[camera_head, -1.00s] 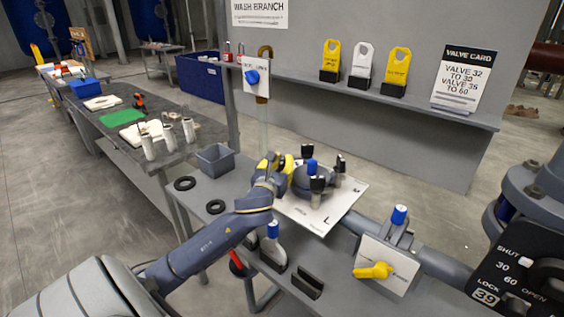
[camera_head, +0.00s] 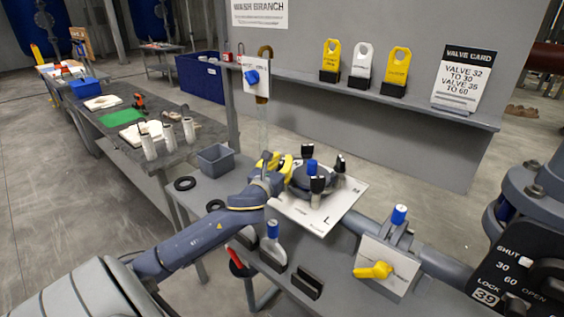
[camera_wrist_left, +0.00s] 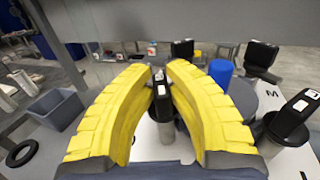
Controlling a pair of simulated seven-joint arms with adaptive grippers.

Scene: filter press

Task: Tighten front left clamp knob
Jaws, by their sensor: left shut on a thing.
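My left gripper (camera_head: 277,160) has its yellow fingers at the left side of the round filter housing (camera_head: 312,181). In the left wrist view its fingers (camera_wrist_left: 160,75) are shut on a black-topped clamp knob (camera_wrist_left: 160,96), upright on a pale post between them. That knob is hidden behind the gripper in the head view. Other black knobs stand around the housing: a near one (camera_head: 317,184), a right one (camera_head: 341,160) and a far one (camera_head: 307,150). A blue cap (camera_head: 312,165) rises from the centre. My right gripper is not in view.
A white plate marked L (camera_head: 325,216) lies under the housing. A grey bin (camera_head: 215,159) and a black ring (camera_head: 185,183) are to its left. A blue-capped valve with a yellow handle (camera_head: 373,270) stands to the right. A shelf with tags (camera_head: 363,60) is behind.

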